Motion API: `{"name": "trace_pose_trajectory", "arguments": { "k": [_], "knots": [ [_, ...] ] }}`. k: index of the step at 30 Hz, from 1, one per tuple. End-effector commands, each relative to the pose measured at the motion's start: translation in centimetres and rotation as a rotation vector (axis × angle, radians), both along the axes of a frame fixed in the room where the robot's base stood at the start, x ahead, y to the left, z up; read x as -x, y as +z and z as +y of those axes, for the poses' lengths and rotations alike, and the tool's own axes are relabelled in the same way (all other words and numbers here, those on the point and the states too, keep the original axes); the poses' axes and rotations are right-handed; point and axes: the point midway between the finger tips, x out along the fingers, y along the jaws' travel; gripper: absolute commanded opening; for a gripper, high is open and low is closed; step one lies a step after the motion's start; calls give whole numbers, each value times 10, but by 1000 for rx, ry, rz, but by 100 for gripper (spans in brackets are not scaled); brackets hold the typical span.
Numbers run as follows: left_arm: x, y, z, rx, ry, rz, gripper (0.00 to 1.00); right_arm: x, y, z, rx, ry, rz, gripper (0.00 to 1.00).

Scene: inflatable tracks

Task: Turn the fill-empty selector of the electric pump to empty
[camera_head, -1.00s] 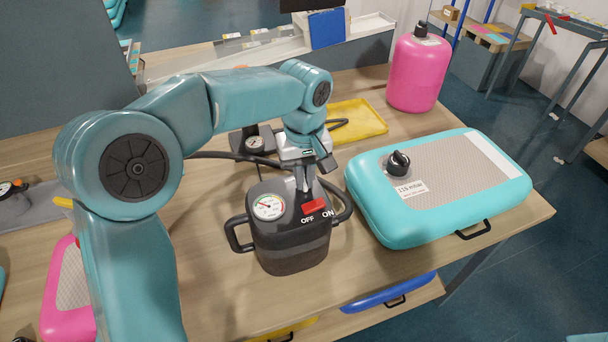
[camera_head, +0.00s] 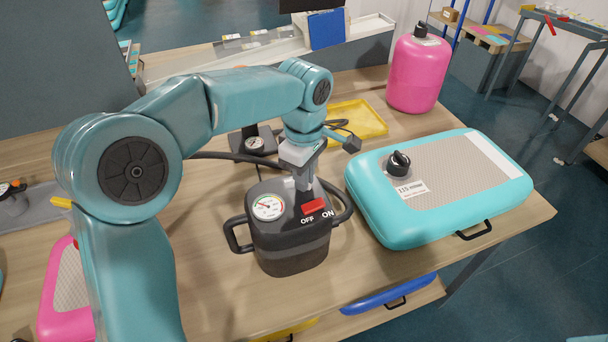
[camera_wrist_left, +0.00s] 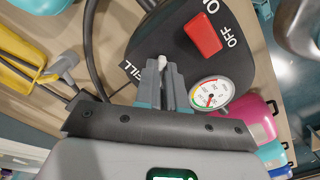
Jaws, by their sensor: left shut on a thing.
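The electric pump (camera_head: 290,247) is a dark grey box with side handles on the wooden table. Its top has a round gauge (camera_head: 268,207) and a red switch (camera_head: 314,206) between the words OFF and ON. My left gripper (camera_head: 304,187) points down at the pump's top, behind the switch. In the left wrist view its fingers (camera_wrist_left: 164,74) are shut on the selector (camera_wrist_left: 162,61), of which only a pale tip shows. The word FILL is beside the fingers; no EMPTY label is visible, so the selector's exact setting cannot be told. My right gripper is not in view.
A teal inflatable track (camera_head: 440,190) with a black valve (camera_head: 398,163) lies right of the pump. A yellow tray (camera_head: 372,112) and a pink tank (camera_head: 419,70) stand behind. A black hose (camera_head: 225,155) runs behind the pump. The table's front is clear.

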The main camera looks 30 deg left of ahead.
Motion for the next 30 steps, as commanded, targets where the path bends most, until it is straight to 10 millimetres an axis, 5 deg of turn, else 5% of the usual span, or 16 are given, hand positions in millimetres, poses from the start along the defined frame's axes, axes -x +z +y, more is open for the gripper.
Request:
{"name": "trace_pose_trajectory", "arguments": {
  "k": [19,21,22,30],
  "knots": [
    [0,1,0,1,49,-1,0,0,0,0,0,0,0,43],
    [0,1,0,1,49,-1,29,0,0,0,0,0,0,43],
    [0,1,0,1,49,-1,35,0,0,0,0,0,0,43],
    [0,1,0,0,48,0,35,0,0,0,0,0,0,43]
  ]
}}
